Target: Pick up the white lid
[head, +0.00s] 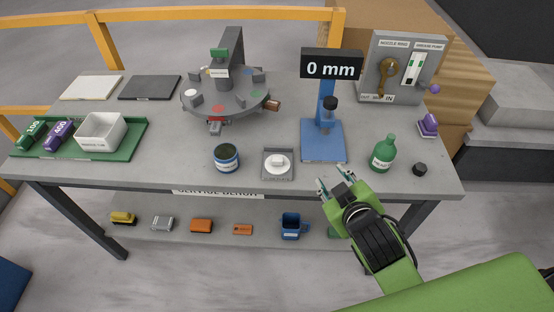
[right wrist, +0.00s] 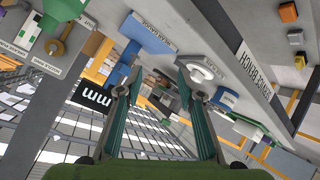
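The white lid (head: 278,160) is a small round piece with a raised knob. It sits on a small square grey tray (head: 279,178) near the bench's front edge. It also shows in the right wrist view as a white disc (right wrist: 206,66), just beyond the right-hand fingertip. My right gripper (head: 332,179) is open and empty, apart from the lid, to its right and slightly nearer the front edge. Its two spread fingers show in the right wrist view (right wrist: 157,78). My left gripper is not in view.
A dark blue tin (head: 227,159) stands left of the tray. A blue gauge stand (head: 322,143) is behind right, with a green bottle (head: 383,152) and black knob (head: 420,169) farther right. A grey turntable (head: 226,100) stands behind. A lower shelf (head: 265,229) holds several small items.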

